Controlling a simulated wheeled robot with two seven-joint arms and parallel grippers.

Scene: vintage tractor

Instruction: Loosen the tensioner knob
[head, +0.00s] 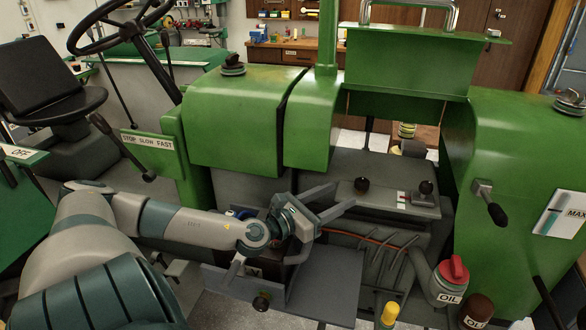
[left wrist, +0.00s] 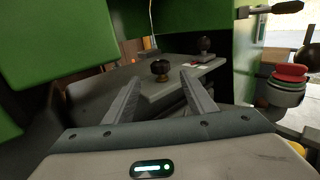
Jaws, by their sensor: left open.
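A dark round knob (head: 362,185) stands upright on the grey engine block, right of the green hood. It also shows in the left wrist view (left wrist: 160,67), centred between and beyond my fingertips. A second dark knob (head: 426,187) stands farther right by a small white and red label; it is also in the wrist view (left wrist: 205,44). I cannot tell from any lettering which is the tensioner knob. My left gripper (head: 336,195) is open and empty, its two fingers pointing at the first knob, apart from it. My right gripper is not in view.
Green hood panels (head: 233,118) rise behind and left of the block. An open grey drawer (head: 325,287) lies below my left arm. A red-capped oil filler (head: 453,270), a yellow cap (head: 390,313) and a lever (head: 490,203) are at the right.

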